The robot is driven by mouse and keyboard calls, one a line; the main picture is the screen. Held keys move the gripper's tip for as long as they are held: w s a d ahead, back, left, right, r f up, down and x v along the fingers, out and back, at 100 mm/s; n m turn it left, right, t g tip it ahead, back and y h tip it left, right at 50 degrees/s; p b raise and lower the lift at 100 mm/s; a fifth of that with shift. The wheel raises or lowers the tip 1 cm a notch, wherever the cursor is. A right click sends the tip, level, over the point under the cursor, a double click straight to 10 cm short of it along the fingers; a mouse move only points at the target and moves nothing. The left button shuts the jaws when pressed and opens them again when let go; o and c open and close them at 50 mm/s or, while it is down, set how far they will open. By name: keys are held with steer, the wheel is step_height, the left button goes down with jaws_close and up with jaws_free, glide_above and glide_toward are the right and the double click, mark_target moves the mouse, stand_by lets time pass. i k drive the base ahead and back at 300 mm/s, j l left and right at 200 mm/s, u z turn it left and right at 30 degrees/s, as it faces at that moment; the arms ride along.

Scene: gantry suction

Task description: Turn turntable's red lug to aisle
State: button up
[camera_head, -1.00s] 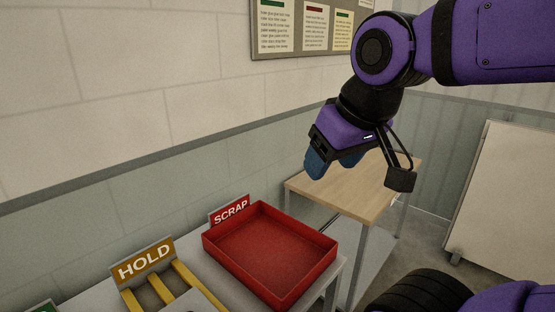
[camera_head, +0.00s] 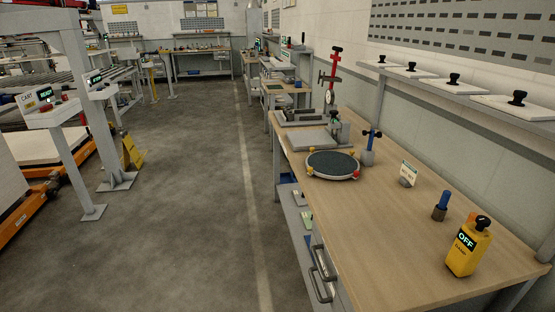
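The turntable (camera_head: 332,164) is a round dark-topped disc with a pale rim on the wooden workbench (camera_head: 385,215), near the bench's left edge, which borders the aisle (camera_head: 200,190). Small coloured lugs stand around its rim. The red lug (camera_head: 357,174) appears to be at the right front of the rim, on the side away from the aisle. Yellow lugs show elsewhere on the rim; the smallest marks are hard to tell apart. My gripper is not in view.
A blue-topped post (camera_head: 369,148) stands close to the turntable's right. A grey plate fixture (camera_head: 308,139) lies behind it. A small sign (camera_head: 408,174), a blue-handled tool (camera_head: 441,206) and a yellow OFF box (camera_head: 468,247) stand to the right. The aisle floor is clear.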

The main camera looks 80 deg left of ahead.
mark_target(328, 165)
steer(key=j+u, duration=0.1)
steer(key=u, duration=2.1)
steer(key=i+j+u, duration=0.4)
steer(key=i+u, duration=0.35)
steer(key=i, duration=0.3)
steer(key=i+j+z, duration=0.15)
steer(key=i+z, duration=0.15)
steer(key=i, duration=0.15)
steer(key=i+j+z, duration=0.3)
steer(key=i, duration=0.2)
steer(key=i+j+z, duration=0.2)
steer(key=i+z, duration=0.15)
steer(key=z, duration=0.15)
